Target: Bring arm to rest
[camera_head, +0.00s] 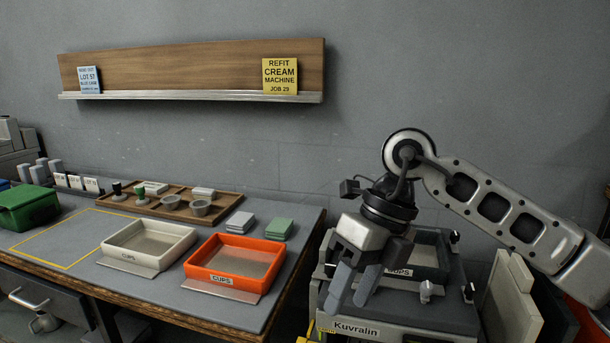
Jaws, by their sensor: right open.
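My right arm comes in from the right edge and bends down at its wrist. My right gripper (350,284) points downward in front of the machine labelled Kuvralin (395,322). Its fingers are apart and nothing shows between them. The gripper and wrist hide part of the machine's left side and part of the dark tray on top of it. I cannot tell whether the fingers touch the machine. My left gripper is not in view.
A green box (28,207) sits at the far left. A wall shelf (190,96) holds two cards. Pale panels (515,300) stand right of the machine.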

